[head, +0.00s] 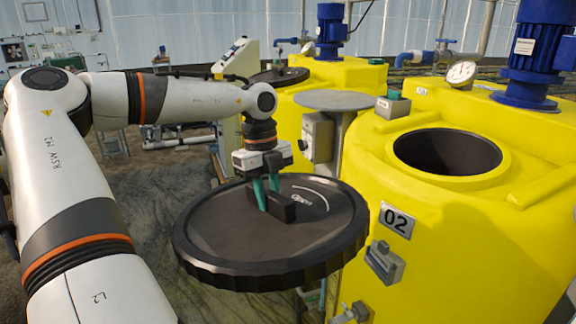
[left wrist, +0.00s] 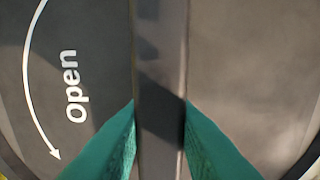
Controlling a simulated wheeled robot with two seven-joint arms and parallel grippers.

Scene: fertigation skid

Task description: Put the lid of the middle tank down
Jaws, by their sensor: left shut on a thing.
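My left gripper (head: 266,190) is shut on the raised bar handle of a round black lid (head: 235,240). It holds the lid in the air, slightly tilted, in front of and to the left of the yellow tank marked 02 (head: 420,265). In the left wrist view the green fingers (left wrist: 160,125) press on both sides of the lid's bar (left wrist: 160,60), next to a white "Open" arrow. The round opening (head: 447,152) of tank 02 is uncovered and dark inside. My right gripper is not in view.
A small round grey table (head: 334,100) on a post stands beside tank 02, with its top bare. A second yellow tank (head: 345,75) with a black lid (head: 280,76) is behind. A blue motor (head: 535,50), a gauge (head: 461,73) and a grey box (head: 393,105) stand on tank 02.

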